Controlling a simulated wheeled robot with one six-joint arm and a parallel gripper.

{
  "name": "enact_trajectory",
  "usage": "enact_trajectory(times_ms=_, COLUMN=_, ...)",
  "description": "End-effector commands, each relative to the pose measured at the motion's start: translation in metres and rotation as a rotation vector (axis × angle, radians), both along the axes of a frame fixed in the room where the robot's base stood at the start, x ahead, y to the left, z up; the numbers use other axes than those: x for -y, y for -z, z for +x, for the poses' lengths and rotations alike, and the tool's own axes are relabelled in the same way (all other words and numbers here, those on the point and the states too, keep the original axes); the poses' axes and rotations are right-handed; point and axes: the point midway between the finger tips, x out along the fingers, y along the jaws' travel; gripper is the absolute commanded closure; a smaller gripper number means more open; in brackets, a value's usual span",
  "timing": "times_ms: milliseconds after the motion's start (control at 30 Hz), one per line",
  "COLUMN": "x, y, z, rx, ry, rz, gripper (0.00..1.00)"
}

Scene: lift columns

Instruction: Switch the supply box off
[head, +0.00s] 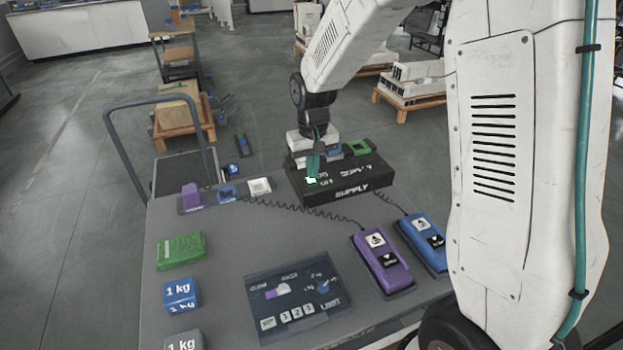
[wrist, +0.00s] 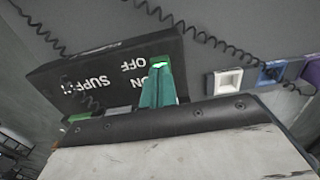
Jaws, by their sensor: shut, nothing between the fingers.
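The black supply box (head: 372,186) stands at the back edge of the grey table, with white SUPPLY lettering on it. In the wrist view the box (wrist: 60,70) appears upside down, with OFF and ON lettering beside a green-lit spot (wrist: 160,64). The lit spot (head: 311,181) also shows in the head view. My gripper (head: 313,172) points down at the box, its teal fingers shut and empty. In the wrist view my gripper (wrist: 159,76) has its tips right by the lit spot, partly covering it. I cannot tell whether they touch it.
A purple handset (head: 383,262) and a blue handset (head: 424,243) lie at the right on coiled cords. A green block (head: 181,251), a blue 1 kg weight (head: 181,296) and a grey weight (head: 184,341) stand at the left. A printed panel (head: 297,305) lies in front; the table's middle is clear.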

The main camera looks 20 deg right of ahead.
Motion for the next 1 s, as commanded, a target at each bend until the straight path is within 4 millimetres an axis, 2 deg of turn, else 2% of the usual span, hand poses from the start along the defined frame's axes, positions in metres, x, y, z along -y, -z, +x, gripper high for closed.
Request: enact_trajectory(times_ms=1000, x=0.0, y=0.015, z=0.0, rx=0.0, ry=0.0, rz=0.0, gripper=1.0)
